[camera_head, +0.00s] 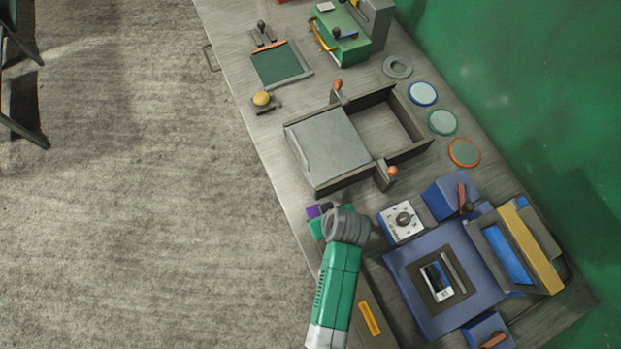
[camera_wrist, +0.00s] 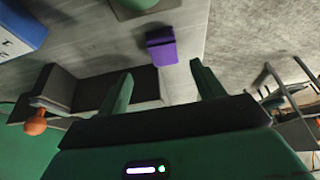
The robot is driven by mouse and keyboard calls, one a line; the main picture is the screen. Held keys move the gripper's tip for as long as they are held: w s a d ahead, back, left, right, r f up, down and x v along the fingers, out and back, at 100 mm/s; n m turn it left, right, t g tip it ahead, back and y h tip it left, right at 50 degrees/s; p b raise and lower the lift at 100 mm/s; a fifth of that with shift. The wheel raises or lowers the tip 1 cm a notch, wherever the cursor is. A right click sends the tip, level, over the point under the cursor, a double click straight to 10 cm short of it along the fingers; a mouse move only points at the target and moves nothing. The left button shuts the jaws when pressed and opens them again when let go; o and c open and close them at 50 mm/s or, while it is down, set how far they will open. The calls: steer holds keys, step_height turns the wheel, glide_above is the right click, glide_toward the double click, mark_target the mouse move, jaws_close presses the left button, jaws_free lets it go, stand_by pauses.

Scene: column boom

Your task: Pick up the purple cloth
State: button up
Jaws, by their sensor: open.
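The purple cloth (camera_head: 318,210) is a small folded piece near the left edge of the workbench, below the grey tray-like box in the head view. In the wrist view the purple cloth (camera_wrist: 161,47) lies beyond my fingertips, roughly centred between them. My gripper (camera_wrist: 161,80) is open, with nothing between its two green fingers. In the head view my gripper is beside the cloth and largely hidden by my wrist. The height gap between fingers and cloth is hard to judge.
A grey sliding-lid box (camera_head: 330,150) with orange-knobbed clamps stands just above the cloth in the head view. A white dial box (camera_head: 402,220) and a blue press (camera_head: 440,275) stand to the right. The bench edge is close on the left.

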steer(key=shift+a+f, duration=0.1)
steer(key=shift+f, duration=0.8)
steer(key=x, duration=0.6)
steer(key=shift+a+r+b, duration=0.1)
steer(key=shift+a+b, duration=0.15)
steer(key=shift+b, duration=0.15)
steer(key=c, duration=1.1)
steer(key=shift+o, duration=0.2)
steer(key=shift+r, duration=0.2)
step_height(320, 180, up, 18)
steer(key=p, duration=0.1)
steer(key=shift+p, duration=0.4)
